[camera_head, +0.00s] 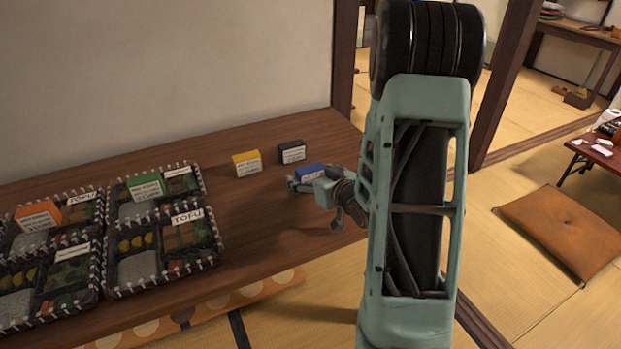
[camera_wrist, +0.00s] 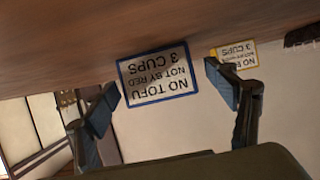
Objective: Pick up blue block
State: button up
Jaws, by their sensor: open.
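The blue block (camera_head: 311,171) stands on the wooden table near its right end in the head view, partly hidden by my gripper. In the wrist view, which is upside down, the blue block (camera_wrist: 158,78) shows a white label with a blue border, reading "NO TOFU NOT BY RED 3 CUPS". My gripper (camera_head: 312,200) is just in front of the block. Its two fingers (camera_wrist: 164,91) are open and apart, one at each side of the label in the wrist view. I cannot tell any contact with the block.
A yellow block (camera_head: 247,165) and a black block (camera_head: 292,152) stand behind on the table (camera_head: 255,210). The yellow one also shows in the wrist view (camera_wrist: 251,62). Bento boxes at the left carry a green block (camera_head: 146,187) and an orange block (camera_head: 38,217).

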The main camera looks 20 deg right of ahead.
jog(key=shift+w+f, duration=0.3)
jog(key=shift+w, duration=0.25)
jog(key=c, duration=1.2)
jog(key=shift+r, duration=0.1)
jog(key=shift+c, duration=0.2)
